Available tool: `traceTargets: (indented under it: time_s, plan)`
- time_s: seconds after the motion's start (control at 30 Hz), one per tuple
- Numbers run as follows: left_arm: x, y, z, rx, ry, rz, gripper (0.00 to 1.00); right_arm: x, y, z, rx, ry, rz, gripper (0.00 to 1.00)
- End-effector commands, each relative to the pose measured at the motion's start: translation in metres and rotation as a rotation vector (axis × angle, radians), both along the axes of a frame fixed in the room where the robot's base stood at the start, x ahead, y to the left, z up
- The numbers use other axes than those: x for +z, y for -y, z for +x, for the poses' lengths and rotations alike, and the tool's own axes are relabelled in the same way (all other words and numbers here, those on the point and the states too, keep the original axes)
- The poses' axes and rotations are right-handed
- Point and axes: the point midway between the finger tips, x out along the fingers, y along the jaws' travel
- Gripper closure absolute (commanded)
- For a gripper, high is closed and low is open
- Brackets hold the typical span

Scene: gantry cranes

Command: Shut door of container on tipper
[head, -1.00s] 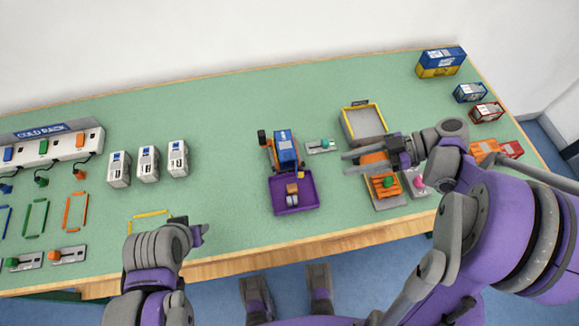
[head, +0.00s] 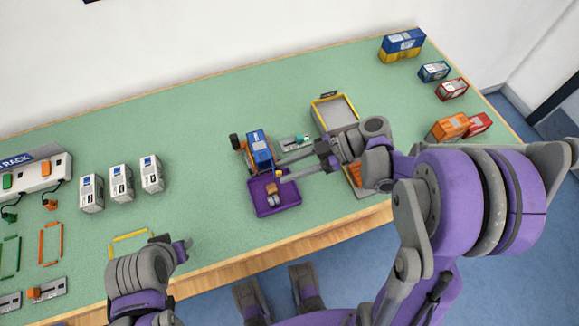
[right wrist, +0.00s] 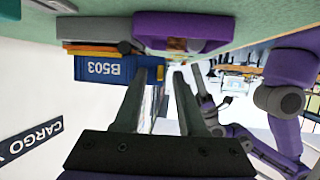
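A blue container (head: 261,146) sits on the tipper (head: 249,158), with the purple tray (head: 283,208) at its near end. A small orange-brown and grey load (head: 271,196) lies in the tray. My right gripper (head: 283,169) is open and empty, its fingers pointing left at the container's near end, by the tray. In the right wrist view the container (right wrist: 95,69), marked B503, and the purple tray (right wrist: 185,28) appear upside down beyond the open fingers (right wrist: 161,75). I cannot make out the container's door. My left gripper (head: 178,247) is near the table's front edge; its fingers are unclear.
A grey lever plate (head: 300,141) is just right of the container. A yellow-rimmed grey bay (head: 340,112) stands behind my right arm. Several white containers (head: 121,183) stand at left, and coloured containers (head: 402,46) at the far right.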

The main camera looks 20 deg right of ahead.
Motion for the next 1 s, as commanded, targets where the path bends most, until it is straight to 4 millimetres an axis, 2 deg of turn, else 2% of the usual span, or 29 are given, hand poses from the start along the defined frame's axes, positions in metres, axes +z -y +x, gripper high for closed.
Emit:
traceTargets:
  time_s: [0.17, 0.3, 0.4, 1.0]
  plan:
    - [0.0001, 0.0000, 0.0000, 0.000, 0.000, 0.000, 0.60, 0.0000, 0.0001, 0.0000, 0.000, 0.000, 0.000, 0.60]
    - [0.0001, 0.0000, 0.0000, 0.000, 0.000, 0.000, 0.60, 0.0001, 0.0002, 0.0000, 0.000, 0.000, 0.000, 0.85]
    - [0.0001, 0.0000, 0.0000, 0.000, 0.000, 0.000, 0.60, 0.0001, 0.0003, -0.0001, 0.000, 0.000, 0.000, 1.00]
    - [0.0000, 0.0000, 0.0000, 0.000, 0.000, 0.000, 0.60, 0.0002, -0.0022, -0.0031, -0.058, 0.000, 0.000, 1.00]
